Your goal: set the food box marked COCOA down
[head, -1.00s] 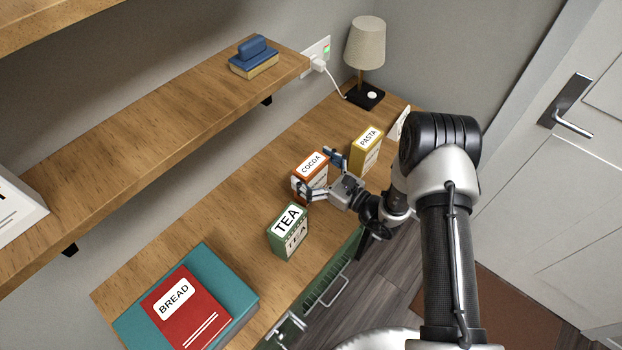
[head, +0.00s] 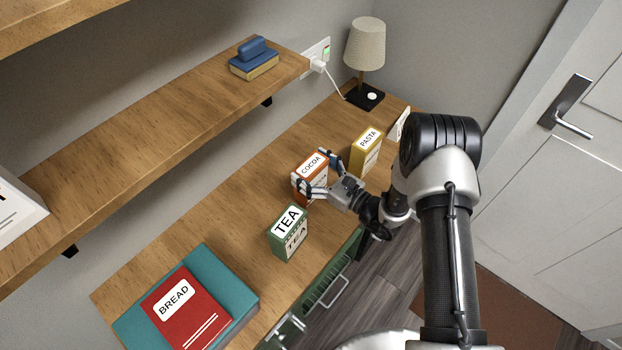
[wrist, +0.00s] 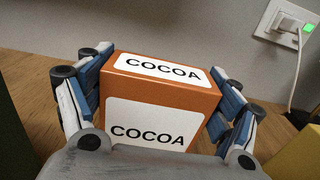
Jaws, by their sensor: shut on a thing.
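The orange food box marked COCOA (head: 309,171) is upright at the cabinet top (head: 250,180), between the green TEA box and the yellow PASTA box. My gripper (head: 318,174) is shut on it, with one finger on each side. In the wrist view the COCOA box (wrist: 160,88) fills the space between the blue-padded fingers of my gripper (wrist: 155,110). Its front and top labels both show. Whether its base touches the wood is hidden by the gripper and the view angle.
The green TEA box (head: 289,232) stands close in front-left, and the yellow PASTA box (head: 366,151) stands behind-right. A lamp (head: 365,50) is at the far end. A wooden shelf (head: 150,140) overhangs the back.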

